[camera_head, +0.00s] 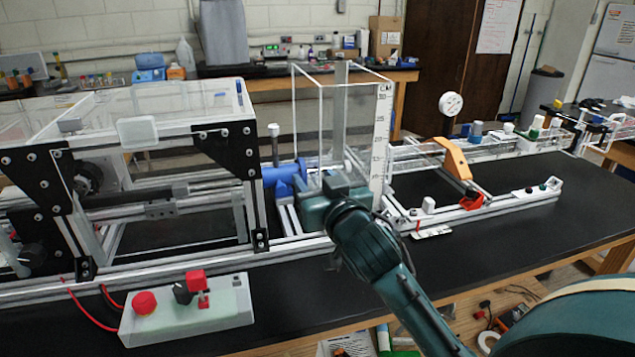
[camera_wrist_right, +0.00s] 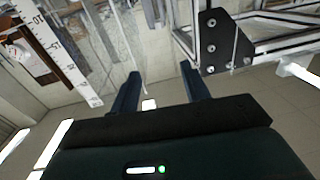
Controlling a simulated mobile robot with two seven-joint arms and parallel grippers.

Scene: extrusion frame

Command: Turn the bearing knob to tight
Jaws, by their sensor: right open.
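I cannot tell for sure which part is the bearing knob. A black round part (camera_head: 88,177) is inside the frame behind the left black plate. My right gripper (camera_head: 334,184) is in front of the clear upright tank, to the right of the frame and well apart from both round parts. In the right wrist view my right gripper (camera_wrist_right: 161,78) is open, with nothing between its two fingers. My left gripper is not in view.
A control box (camera_head: 190,315) with red buttons and a black selector stands at the table's front left. The clear tank (camera_head: 308,110) with a scale strip (camera_head: 381,140) rises behind my gripper. A rail with an orange part (camera_head: 453,158) runs right. The black tabletop (camera_head: 540,215) is clear at front right.

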